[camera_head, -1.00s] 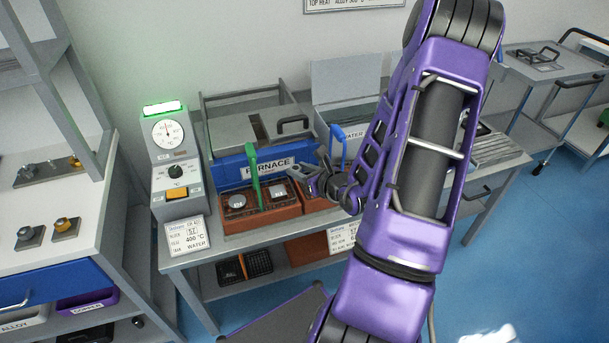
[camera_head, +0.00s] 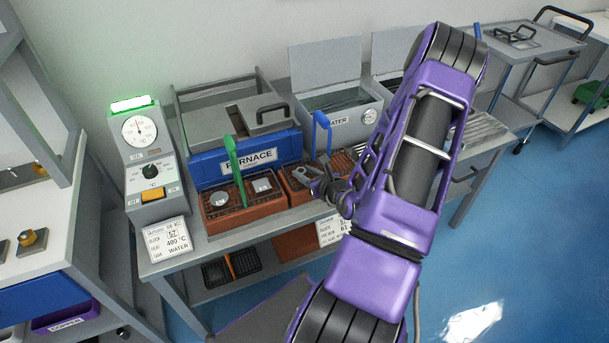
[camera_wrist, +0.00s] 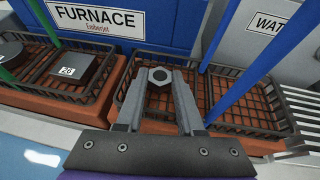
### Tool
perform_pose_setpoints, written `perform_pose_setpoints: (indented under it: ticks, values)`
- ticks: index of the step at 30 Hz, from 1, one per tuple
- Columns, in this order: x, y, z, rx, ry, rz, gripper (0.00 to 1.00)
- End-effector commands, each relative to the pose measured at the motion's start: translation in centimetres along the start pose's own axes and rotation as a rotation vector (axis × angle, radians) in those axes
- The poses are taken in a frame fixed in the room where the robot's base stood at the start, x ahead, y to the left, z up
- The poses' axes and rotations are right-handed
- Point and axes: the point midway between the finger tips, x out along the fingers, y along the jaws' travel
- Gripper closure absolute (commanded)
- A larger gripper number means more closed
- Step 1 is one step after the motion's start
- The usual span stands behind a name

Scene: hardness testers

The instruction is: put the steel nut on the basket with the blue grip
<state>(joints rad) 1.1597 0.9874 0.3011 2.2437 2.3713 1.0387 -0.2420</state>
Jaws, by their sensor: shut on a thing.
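The steel nut (camera_wrist: 159,76) is a grey hexagonal piece with a round hole, held between the fingertips of my gripper (camera_wrist: 160,84). In the head view my gripper (camera_head: 304,174) is over the left part of the basket with the blue grip (camera_head: 322,128). In the wrist view that basket's dark wire rim (camera_wrist: 240,130) and brown floor lie below the nut, with blue uprights on the right. The basket floor around the nut looks bare. I cannot tell whether the nut touches it. My fingers and wrist hide part of the basket in the head view.
A basket with a green grip (camera_head: 234,160) stands close on the left, holding a round piece (camera_head: 219,198) and a square block (camera_head: 262,185). The blue-fronted furnace (camera_head: 249,161) is behind. A water tank (camera_head: 337,121) is behind right. A gauge unit (camera_head: 148,165) stands left.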

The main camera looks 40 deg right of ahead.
Motion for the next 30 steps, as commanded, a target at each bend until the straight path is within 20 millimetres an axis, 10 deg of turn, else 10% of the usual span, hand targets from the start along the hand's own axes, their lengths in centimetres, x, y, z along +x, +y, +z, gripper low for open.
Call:
perform_pose_setpoints:
  ticks: [12, 13, 17, 30]
  values:
    - [0.29, 0.01, -0.59, -0.002, -0.001, 0.000, 1.00]
    - [0.24, 0.00, -0.49, -0.002, -0.001, 0.000, 0.60]
    - [0.21, -0.01, -0.45, -0.001, -0.001, 0.000, 0.37]
    - [-0.53, -0.05, -0.06, -0.001, 0.000, -0.001, 0.34]
